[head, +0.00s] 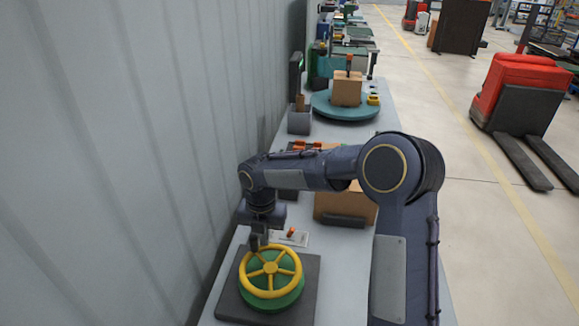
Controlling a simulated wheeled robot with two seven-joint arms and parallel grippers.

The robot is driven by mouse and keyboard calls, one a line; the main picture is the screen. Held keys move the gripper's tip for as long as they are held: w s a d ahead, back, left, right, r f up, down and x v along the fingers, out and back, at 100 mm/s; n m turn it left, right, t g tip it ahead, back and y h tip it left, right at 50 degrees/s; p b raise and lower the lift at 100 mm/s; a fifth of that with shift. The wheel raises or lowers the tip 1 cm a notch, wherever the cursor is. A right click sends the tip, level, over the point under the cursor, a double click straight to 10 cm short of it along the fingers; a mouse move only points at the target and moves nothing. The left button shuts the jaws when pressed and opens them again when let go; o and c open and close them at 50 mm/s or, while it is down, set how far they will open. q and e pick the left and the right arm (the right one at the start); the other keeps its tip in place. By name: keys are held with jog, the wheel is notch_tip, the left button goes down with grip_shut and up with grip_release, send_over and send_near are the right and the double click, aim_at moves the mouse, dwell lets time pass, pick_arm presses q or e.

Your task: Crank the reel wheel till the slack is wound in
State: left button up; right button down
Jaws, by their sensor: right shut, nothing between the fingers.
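The reel wheel (283,256) is a yellow spoked handwheel. It sits over a green reel drum (272,302) on a dark square base plate (307,308) at the near end of the bench. My right gripper (256,247) points down at the wheel's upper-left rim. Its fingers are shut with nothing between them; I cannot tell whether they touch the rim. No slack line can be made out. My left gripper is not in view.
Behind the wheel are a small panel with an orange lever (291,233) and a cardboard box (330,207). A teal turntable (322,106) carries another box (347,90). A corrugated wall (130,150) borders the left; a red forklift (522,90) stands on the right floor.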

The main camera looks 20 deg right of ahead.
aim_at(242, 270)
jog(key=shift+w+a, duration=0.1)
jog(key=shift+a, duration=1.25)
jog(key=shift+s+a, duration=0.45)
jog(key=shift+a, duration=0.35)
jog(key=shift+s+a, duration=0.45)
jog(key=shift+a, duration=0.35)
jog(key=shift+s+a+b, duration=0.15)
jog(key=shift+s+a, duration=0.35)
jog(key=shift+s, duration=0.3)
jog(key=shift+s+a+b, duration=0.15)
jog(key=shift+s+a, duration=0.3)
jog(key=shift+s, duration=0.3)
